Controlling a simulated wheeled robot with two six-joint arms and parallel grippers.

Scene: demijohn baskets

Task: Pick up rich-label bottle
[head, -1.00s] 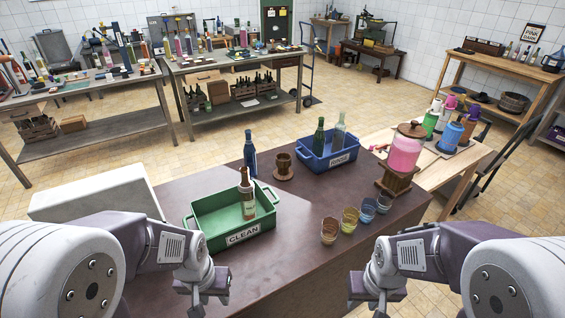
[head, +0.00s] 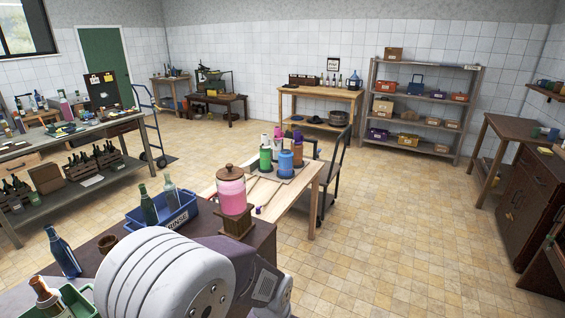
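A brown bottle with a pale label (head: 44,298) stands in the green tub (head: 82,297) at the lower left of the head view, partly cut off by the frame. A dark blue bottle (head: 62,254) stands beside the tub. A dark green bottle (head: 148,208) and a pale clear bottle (head: 171,194) stand in the blue "RINSE" tub (head: 187,218). I cannot tell which bottle is the rich-label one. My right arm crosses the lower middle, hiding part of the counter. Neither gripper is in view.
A pink jar on a wooden stand (head: 231,190) is on the counter near my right arm. Far bottles (head: 338,80) stand on a back table.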

